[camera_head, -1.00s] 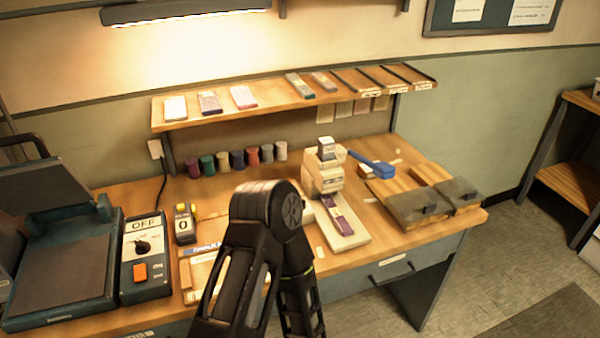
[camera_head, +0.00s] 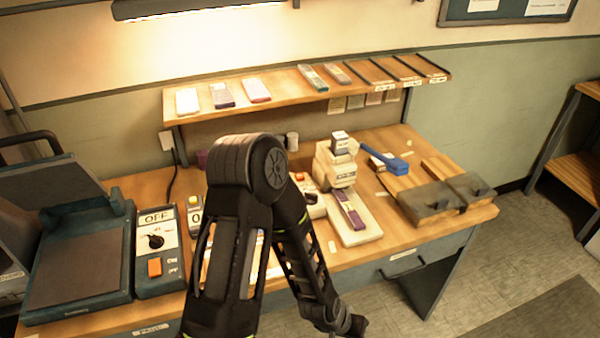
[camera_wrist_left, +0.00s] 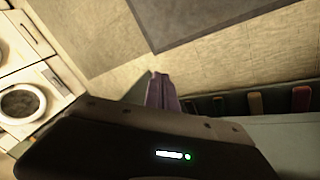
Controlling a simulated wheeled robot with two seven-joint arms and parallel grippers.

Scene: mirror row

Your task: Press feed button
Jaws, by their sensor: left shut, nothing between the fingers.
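No button can be read as the feed button. One orange button (camera_head: 154,267) is on the dark control box (camera_head: 145,292) with the OFF label, at the left of the bench. A small orange button (camera_head: 299,177) shows on a pale device right of my arm, beside the cream press (camera_head: 335,165). My left arm rises in front of the bench, and its forearm slopes down to the right, off the bench front. My left gripper (camera_wrist_left: 161,92) shows in the left wrist view with its fingertips together and empty, over floor. My right gripper is out of view.
A shelf (camera_head: 300,92) with samples runs above the bench. Two grey-topped blocks (camera_head: 430,203) and a blue-handled tool (camera_head: 390,162) lie at the right. A flat machine (camera_head: 85,250) fills the left end. A drawer front (camera_head: 405,265) faces the floor.

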